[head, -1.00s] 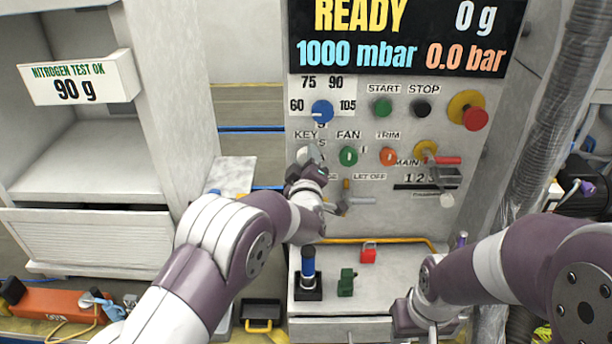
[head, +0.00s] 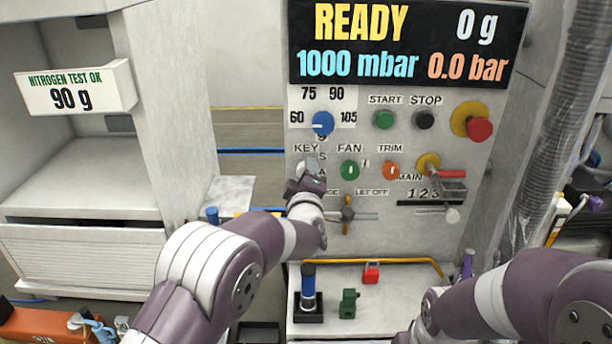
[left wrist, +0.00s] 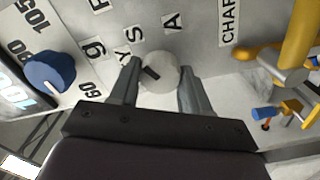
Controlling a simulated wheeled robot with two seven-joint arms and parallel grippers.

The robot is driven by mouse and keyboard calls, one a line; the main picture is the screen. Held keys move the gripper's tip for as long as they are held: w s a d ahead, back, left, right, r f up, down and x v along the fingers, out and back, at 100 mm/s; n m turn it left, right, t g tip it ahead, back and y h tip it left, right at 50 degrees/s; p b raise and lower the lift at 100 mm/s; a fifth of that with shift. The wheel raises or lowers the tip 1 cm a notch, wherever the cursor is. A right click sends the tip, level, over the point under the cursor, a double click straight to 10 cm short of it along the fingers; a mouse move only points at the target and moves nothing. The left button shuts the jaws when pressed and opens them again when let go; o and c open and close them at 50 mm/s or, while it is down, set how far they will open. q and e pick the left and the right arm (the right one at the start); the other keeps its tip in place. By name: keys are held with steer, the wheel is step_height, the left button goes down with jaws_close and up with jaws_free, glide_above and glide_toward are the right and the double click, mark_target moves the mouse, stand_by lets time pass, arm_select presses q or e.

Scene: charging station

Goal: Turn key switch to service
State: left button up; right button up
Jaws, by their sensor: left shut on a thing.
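The key switch (left wrist: 163,70) is a round pale knob with a dark bar, on the upright panel below the KEY label (head: 305,148). In the left wrist view, the S label (left wrist: 138,34) and A label (left wrist: 172,22) lie beyond it. The bar slants towards the upper left there; its exact setting is hard to tell. My left gripper (left wrist: 160,88) is shut on the key switch, one finger on each side. In the head view, my left gripper (head: 311,168) covers much of the switch and nearby lettering. My right arm is at lower right, its fingers out of sight.
A blue selector knob (head: 322,122) sits just above the switch, and the green FAN knob (head: 349,170) just right. A valve handle (head: 348,215) sticks out below.

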arm_select(q)
steer(key=o, duration=1)
steer(key=shift+o, duration=0.2)
steer(key=s+b, duration=0.2)
steer(key=s, duration=1)
steer(key=shift+s, duration=0.4)
steer(key=shift+f, duration=0.1)
